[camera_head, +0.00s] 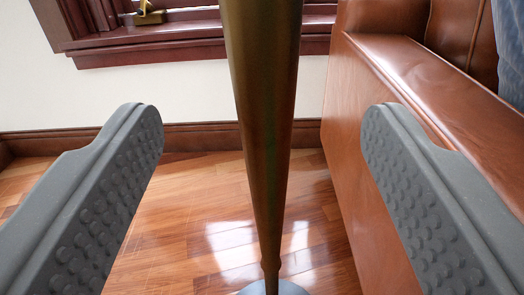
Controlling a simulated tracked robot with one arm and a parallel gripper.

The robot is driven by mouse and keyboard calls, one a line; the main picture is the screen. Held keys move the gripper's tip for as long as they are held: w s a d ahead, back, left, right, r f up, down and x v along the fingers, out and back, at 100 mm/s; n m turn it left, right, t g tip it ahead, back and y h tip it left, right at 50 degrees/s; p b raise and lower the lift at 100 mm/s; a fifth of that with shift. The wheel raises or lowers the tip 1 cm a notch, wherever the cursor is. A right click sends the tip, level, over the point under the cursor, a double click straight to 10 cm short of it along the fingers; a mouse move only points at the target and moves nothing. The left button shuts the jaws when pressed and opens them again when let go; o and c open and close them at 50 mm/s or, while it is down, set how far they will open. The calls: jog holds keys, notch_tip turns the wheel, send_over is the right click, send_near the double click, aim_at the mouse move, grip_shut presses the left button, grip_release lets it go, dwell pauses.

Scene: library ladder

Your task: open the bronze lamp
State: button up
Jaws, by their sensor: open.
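The bronze lamp's pole (264,110) stands upright in the middle of the view. It tapers downward to a narrow foot. Part of its round grey base (258,288) shows at the bottom edge. The top of the lamp, with any shade or switch, is out of view. My gripper (262,134) is open, with one grey studded finger on each side of the pole. Both fingers appear well apart from the pole, and nothing is held. I cannot tell exactly how far the pole is in depth from the fingertips.
A brown leather sofa (345,165) fills the right side, close to the right finger. A blue cushion or cloth (511,50) lies on it. A window with a dark red-brown frame (150,45) is in the white wall (100,100) behind. Wooden floor (175,225) is clear left of the pole.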

jog(key=shift+s+r+p, duration=0.1)
jog(key=shift+s+p, duration=0.55)
jog(key=shift+s, duration=0.45)
